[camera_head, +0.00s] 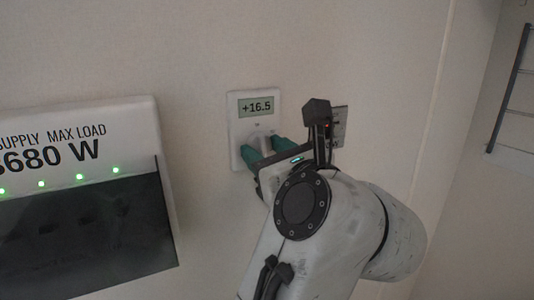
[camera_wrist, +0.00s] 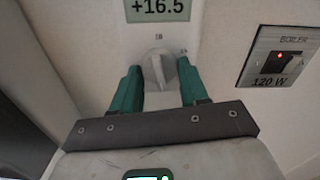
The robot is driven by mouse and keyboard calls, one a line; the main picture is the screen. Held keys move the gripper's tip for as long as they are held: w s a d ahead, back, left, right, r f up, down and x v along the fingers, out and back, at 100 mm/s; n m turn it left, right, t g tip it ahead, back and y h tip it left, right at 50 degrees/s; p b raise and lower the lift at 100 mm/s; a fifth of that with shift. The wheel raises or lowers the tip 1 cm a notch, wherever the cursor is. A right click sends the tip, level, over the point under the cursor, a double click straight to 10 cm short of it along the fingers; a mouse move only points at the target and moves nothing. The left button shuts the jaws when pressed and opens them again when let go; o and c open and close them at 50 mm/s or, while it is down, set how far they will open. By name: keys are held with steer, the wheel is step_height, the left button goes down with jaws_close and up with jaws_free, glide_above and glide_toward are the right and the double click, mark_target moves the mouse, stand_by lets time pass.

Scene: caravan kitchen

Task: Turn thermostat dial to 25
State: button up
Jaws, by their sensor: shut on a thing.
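The thermostat (camera_head: 240,130) is a white plate on the wall. Its display (camera_head: 257,106) reads +16.5, and the same display (camera_wrist: 158,8) shows at the top of the wrist view. The round white dial (camera_wrist: 160,68) with a raised grip sits below the display. My gripper (camera_head: 264,148) has green fingers and is at the dial. In the wrist view my gripper (camera_wrist: 160,80) has one finger on each side of the dial and is shut on it. Parts of the dial are hidden by the fingers in the head view.
A boiler switch (camera_wrist: 275,58) with a red light and the label 120 W is on the wall to the right of the thermostat. A large power supply box (camera_head: 85,190) with green lights is at the left. A wire rack (camera_head: 510,90) is at the far right.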

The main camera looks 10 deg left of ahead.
steer(key=shift+f+m, duration=0.2)
steer(key=shift+m, duration=0.6)
steer(key=o, duration=1)
steer(key=shift+r, duration=0.1)
steer(key=shift+o, duration=0.2)
steer(key=shift+s, duration=0.1)
steer(key=b+v, duration=0.2)
steer(key=v, duration=0.8)
steer(key=shift+s+d+b, duration=0.25)
steer(key=shift+b, duration=0.05)
